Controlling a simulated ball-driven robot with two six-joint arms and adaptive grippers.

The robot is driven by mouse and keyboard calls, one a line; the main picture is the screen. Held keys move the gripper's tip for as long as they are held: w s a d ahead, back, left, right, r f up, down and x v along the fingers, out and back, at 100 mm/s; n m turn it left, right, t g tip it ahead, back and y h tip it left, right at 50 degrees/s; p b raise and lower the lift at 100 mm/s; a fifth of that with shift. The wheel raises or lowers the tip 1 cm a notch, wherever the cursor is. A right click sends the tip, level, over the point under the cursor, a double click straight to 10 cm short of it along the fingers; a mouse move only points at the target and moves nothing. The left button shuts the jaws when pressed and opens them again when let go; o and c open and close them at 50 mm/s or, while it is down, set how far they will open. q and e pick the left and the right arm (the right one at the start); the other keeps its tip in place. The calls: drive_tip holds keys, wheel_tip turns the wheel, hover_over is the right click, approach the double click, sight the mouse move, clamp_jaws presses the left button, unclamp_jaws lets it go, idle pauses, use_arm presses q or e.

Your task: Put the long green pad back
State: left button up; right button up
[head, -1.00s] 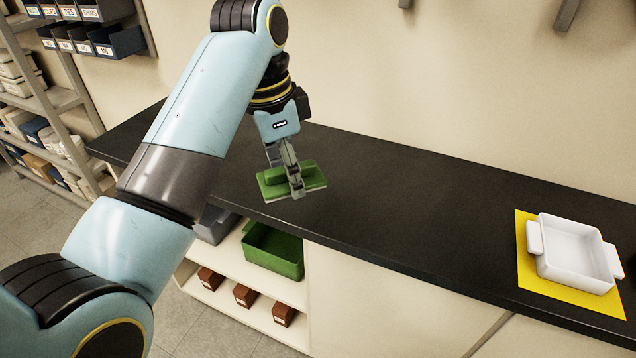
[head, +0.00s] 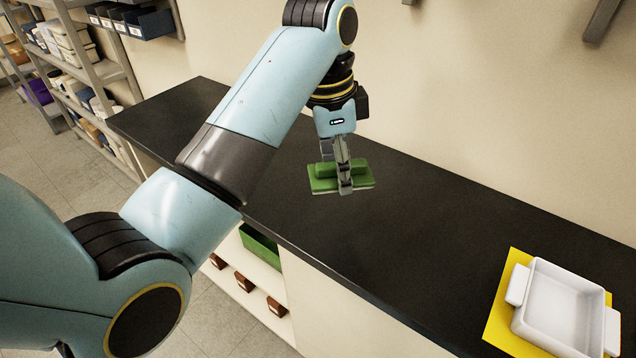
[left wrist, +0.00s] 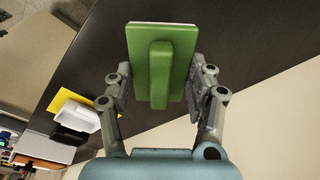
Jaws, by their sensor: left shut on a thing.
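The long green pad (head: 361,178) has a flat rectangular base with a pale underside and a raised green bar along its middle. My left gripper (head: 342,178) is shut on it and holds it over the dark counter (head: 400,235). In the left wrist view the pad (left wrist: 139,48) lies between the two fingers (left wrist: 160,88), with its bar running lengthwise away from the palm. I cannot tell how far the pad is above the counter. My right gripper is not in view.
A white two-handled dish (head: 560,300) stands on a yellow mat (head: 497,325) at the counter's right. A green bin (head: 259,246) and several small brown boxes (head: 244,282) sit on shelves below the counter. Storage racks (head: 95,75) stand at the left. The counter's middle is clear.

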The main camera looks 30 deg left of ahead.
use_arm(q)
hover_over(300, 191)
drive_tip(key=d, duration=0.1)
drive_tip(key=f, duration=0.3)
drive_tip(key=s+f, duration=0.1)
drive_tip(key=shift+d+f+p, duration=0.2)
drive_tip(key=shift+f+p, duration=0.2)
drive_tip(key=shift+w+a+f, duration=0.45)
drive_tip(key=shift+a+f, duration=0.15)
drive_tip(key=shift+a, duration=0.15)
drive_tip(key=shift+a+f, duration=0.15)
drive_tip(key=shift+f, duration=1.95)
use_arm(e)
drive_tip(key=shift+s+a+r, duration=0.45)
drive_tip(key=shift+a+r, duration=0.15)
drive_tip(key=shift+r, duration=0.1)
use_arm(q)
drive_tip(key=o, duration=1.1)
drive_tip(key=shift+f, duration=0.15)
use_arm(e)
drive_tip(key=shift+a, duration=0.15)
